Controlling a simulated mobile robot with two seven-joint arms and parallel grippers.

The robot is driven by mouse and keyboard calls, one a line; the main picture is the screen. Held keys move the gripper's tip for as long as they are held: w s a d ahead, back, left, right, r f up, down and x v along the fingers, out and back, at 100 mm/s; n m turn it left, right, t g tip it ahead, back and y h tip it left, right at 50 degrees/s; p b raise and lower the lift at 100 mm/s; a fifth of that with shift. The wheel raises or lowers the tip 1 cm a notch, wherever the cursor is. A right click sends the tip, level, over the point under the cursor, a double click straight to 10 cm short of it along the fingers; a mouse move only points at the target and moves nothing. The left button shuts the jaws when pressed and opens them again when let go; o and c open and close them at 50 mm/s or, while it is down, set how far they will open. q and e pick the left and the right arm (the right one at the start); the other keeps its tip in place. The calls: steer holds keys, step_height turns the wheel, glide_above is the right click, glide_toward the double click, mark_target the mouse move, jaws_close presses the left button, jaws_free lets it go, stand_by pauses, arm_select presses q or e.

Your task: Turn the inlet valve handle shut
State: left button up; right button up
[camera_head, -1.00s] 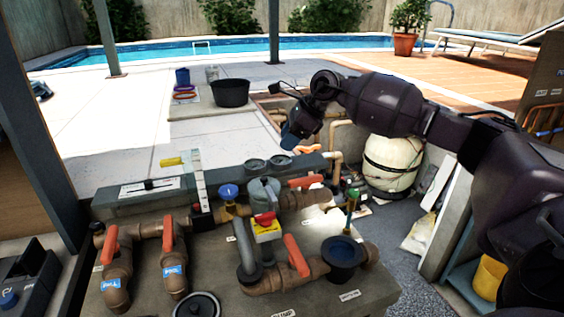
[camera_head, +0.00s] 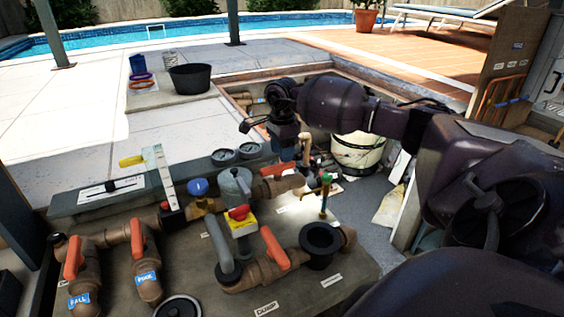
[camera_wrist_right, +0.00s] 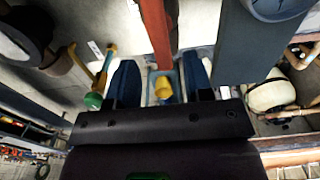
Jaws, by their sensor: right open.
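An orange-red valve handle (camera_head: 278,169) sits on the brown pipe at the back of the plumbing, right of the gauges. Whether it is the inlet one I cannot read. My right gripper (camera_head: 287,137) is just above and behind it, pointing down. In the right wrist view the open gripper (camera_wrist_right: 160,84) has its two dark blue fingers apart. A long orange-red bar (camera_wrist_right: 157,32) runs down toward the gap between them; contact cannot be told. A small yellow piece (camera_wrist_right: 163,88) shows between the fingers. My left gripper is not in view.
Other orange handles stand on pipes labelled FALL (camera_head: 74,256) and POOL (camera_head: 138,243), and near the front (camera_head: 274,247). A green-topped brass tap (camera_head: 325,187) stands close right of my gripper. Two gauges (camera_head: 236,154) and a grey-topped valve (camera_head: 236,190) are to the left.

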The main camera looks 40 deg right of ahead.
mark_target(278, 170)
steer(key=shift+f, duration=2.2)
jaws_close()
